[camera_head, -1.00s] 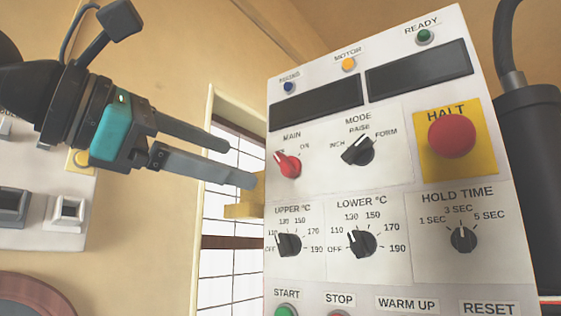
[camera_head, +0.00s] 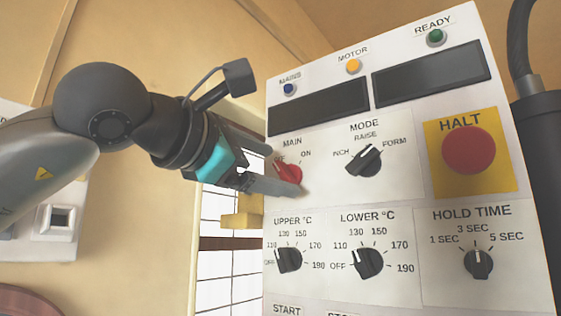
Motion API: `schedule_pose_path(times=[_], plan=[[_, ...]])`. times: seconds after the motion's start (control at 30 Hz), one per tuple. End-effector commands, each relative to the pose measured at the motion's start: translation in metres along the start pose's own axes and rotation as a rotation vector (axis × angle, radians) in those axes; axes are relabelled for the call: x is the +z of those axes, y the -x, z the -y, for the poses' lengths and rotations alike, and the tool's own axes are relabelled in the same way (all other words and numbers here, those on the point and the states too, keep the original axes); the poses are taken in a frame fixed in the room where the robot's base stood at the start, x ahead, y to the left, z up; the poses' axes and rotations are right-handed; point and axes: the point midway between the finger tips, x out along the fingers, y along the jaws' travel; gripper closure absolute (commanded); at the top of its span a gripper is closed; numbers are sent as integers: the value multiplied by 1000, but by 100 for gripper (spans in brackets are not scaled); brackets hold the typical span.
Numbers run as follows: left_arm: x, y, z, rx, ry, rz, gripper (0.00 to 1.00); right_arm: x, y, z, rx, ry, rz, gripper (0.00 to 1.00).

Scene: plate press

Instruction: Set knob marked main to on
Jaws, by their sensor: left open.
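The red MAIN knob (camera_head: 289,174) is on the upper left of the white control panel (camera_head: 405,205), with its white pointer toward the upper left, at the OFF side. The ON mark is at its upper right. My left gripper (camera_head: 284,172) is open at the knob, one finger below it and the other behind or above it. The fingers partly cover the knob's left side and the OFF label. I cannot tell whether they touch the knob. My right gripper is not in view.
The black MODE knob (camera_head: 364,161) is to the right of MAIN. The UPPER °C knob (camera_head: 289,260) and LOWER °C knob (camera_head: 367,263) are below. The large red HALT button (camera_head: 468,150) is at the right. A window with white panes (camera_head: 222,275) is left of the panel.

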Motion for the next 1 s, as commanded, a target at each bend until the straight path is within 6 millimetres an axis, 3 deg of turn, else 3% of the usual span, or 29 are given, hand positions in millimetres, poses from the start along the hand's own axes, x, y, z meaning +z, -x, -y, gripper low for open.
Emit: schedule_pose_path(times=[0.2,0.53,1.0], plan=[[0,-22,-1,1,2,0,14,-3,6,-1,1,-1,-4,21],[0,-25,0,1,1,0,14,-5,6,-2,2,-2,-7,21],[0,-25,0,1,1,0,67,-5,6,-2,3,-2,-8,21]])
